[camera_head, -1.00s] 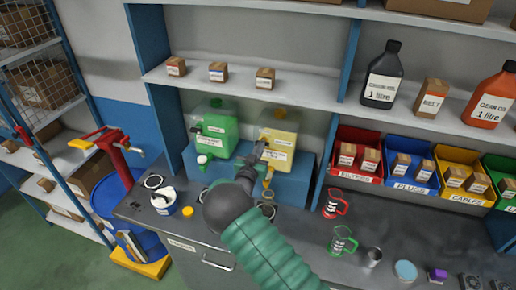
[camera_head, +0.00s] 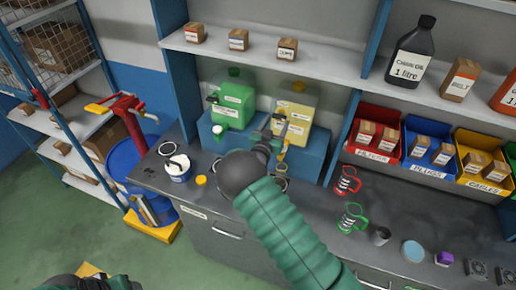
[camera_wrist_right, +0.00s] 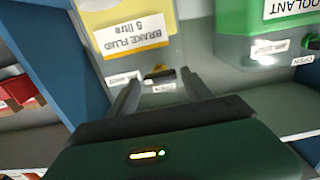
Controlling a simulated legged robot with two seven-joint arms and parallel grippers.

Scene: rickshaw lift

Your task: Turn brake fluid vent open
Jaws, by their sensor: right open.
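The yellow brake fluid container (camera_head: 296,112) stands on a blue stand at the back of the bench. Its label reads upside down in the right wrist view (camera_wrist_right: 135,38). Below that label is a small dark lever (camera_wrist_right: 159,73), which appears to be the vent, with small white labels by it that I cannot read. My right gripper (camera_head: 270,128) is at the container's front left side. In the wrist view its fingers (camera_wrist_right: 158,88) are apart, with the lever between their tips; I cannot tell whether they touch it. My left gripper's fingers are out of sight.
A green coolant container (camera_head: 233,104) stands left of the brake fluid. A shelf with boxes (camera_head: 238,40) is above. Colored bins (camera_head: 376,153) are at right.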

